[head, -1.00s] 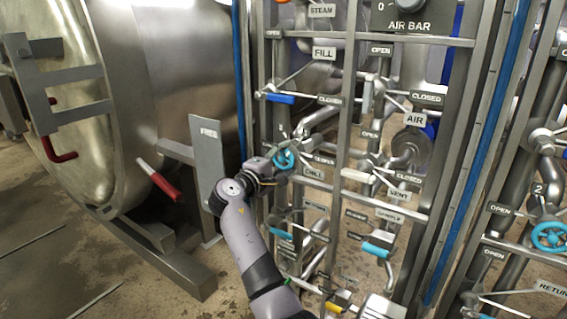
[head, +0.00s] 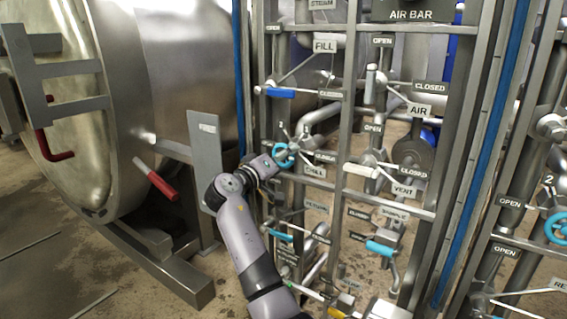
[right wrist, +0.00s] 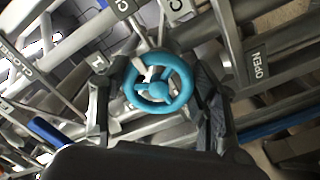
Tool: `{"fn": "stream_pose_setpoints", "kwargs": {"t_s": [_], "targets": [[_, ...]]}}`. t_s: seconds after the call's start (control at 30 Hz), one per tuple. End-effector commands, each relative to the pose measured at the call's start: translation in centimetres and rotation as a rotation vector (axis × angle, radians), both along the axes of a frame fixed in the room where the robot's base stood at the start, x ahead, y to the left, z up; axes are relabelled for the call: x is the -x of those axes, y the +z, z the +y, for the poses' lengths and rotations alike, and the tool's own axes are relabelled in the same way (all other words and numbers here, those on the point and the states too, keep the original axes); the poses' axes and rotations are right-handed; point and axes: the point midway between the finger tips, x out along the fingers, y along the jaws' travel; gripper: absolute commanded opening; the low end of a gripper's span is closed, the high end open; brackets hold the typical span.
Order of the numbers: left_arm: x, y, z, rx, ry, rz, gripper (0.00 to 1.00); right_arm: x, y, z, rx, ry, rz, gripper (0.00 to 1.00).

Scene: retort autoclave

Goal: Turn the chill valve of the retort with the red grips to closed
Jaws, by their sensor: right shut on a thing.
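The chill valve is a small blue handwheel (head: 284,155) on the pipe rack, beside a label reading CHILL (head: 314,171). My right gripper (head: 274,160) is at this wheel, its arm rising from the bottom of the head view. In the right wrist view the blue wheel (right wrist: 158,88) lies between the two dark fingers of my right gripper (right wrist: 157,100), which is shut on it. The retort (head: 75,120) with red grips (head: 162,186) stands at the left. The wheel's pointer position is too small to read. My left gripper is out of view.
A grey upright plate (head: 205,160) stands left of my right forearm. Another blue wheel (head: 557,228) is at far right.

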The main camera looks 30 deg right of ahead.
Motion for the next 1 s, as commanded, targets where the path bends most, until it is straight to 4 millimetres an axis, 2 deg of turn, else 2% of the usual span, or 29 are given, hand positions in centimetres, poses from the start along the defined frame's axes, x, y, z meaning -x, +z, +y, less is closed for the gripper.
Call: {"fn": "stream_pose_setpoints", "kwargs": {"t_s": [0.67,0.7,1.0], "targets": [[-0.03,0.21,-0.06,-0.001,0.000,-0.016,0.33,0.03,-0.19,-0.09,-0.029,-0.003,-0.058,0.28],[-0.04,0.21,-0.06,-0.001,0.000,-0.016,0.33,0.03,-0.20,-0.09,-0.029,-0.003,-0.058,0.57],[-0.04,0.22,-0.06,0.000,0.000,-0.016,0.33,-0.01,-0.13,-0.03,-0.026,-0.001,-0.057,0.76]]}}
